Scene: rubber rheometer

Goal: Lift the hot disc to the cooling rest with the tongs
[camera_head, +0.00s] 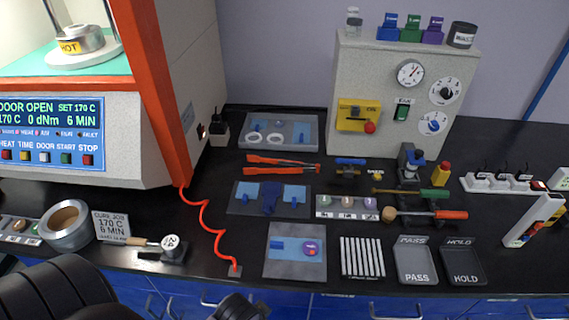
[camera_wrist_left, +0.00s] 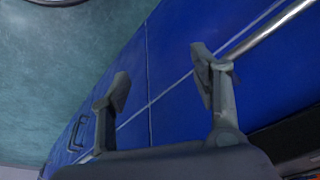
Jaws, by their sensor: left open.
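The orange-handled tongs (camera_head: 283,164) lie on the black bench in the head view, left of the grey cabinet. At the upper left, a metal piece with a yellow HOT label (camera_head: 80,42) sits in the open chamber of the machine; whether a separate disc lies in it I cannot tell. A rack of pale parallel bars (camera_head: 362,257) at the front of the bench looks like the cooling rest. My left gripper (camera_wrist_left: 160,78) is open and empty in the left wrist view, in front of blue cabinet fronts. My right gripper is not in view.
An orange machine post (camera_head: 152,90) and a red coiled cord (camera_head: 205,215) stand between the chamber and the tongs. PASS (camera_head: 416,279) and HOLD (camera_head: 463,280) trays are right of the rack. A grey tray (camera_head: 272,145) lies behind the tongs. A metal ring (camera_head: 69,240) stands front left.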

